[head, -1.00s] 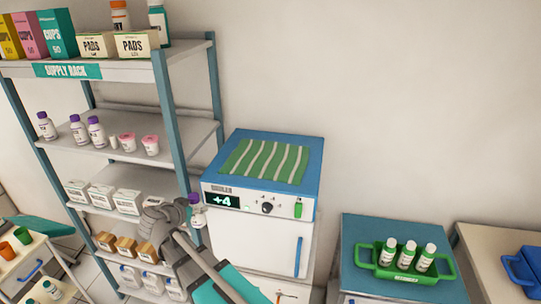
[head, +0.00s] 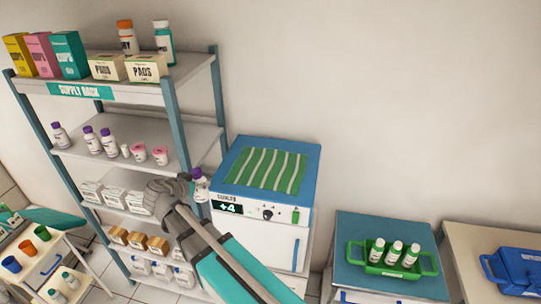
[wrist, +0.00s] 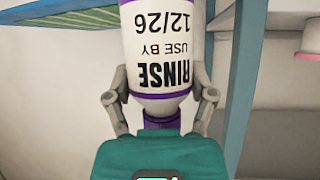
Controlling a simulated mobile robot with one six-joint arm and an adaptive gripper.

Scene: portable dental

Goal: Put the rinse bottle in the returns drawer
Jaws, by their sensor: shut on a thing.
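My gripper (wrist: 160,88) is shut on the rinse bottle (wrist: 165,45), a white bottle with purple bands and a purple cap. The wrist view shows "RINSE", "USE BY" and "12/26" upside down, with one finger on each side of the bottle. In the head view the bottle (head: 200,184) is held in the air between the supply rack and the cooler, purple cap upward, with my gripper (head: 188,190) at its left. I cannot make out a drawer marked returns; my arm covers part of the area below the cooler.
The supply rack (head: 174,110) stands close on the left, with similar purple-capped bottles (head: 91,139) on a shelf. The cooler (head: 282,238) has a striped green mat (head: 265,169) on top. A green tray (head: 428,265) with bottles and a blue bin (head: 520,268) are at right.

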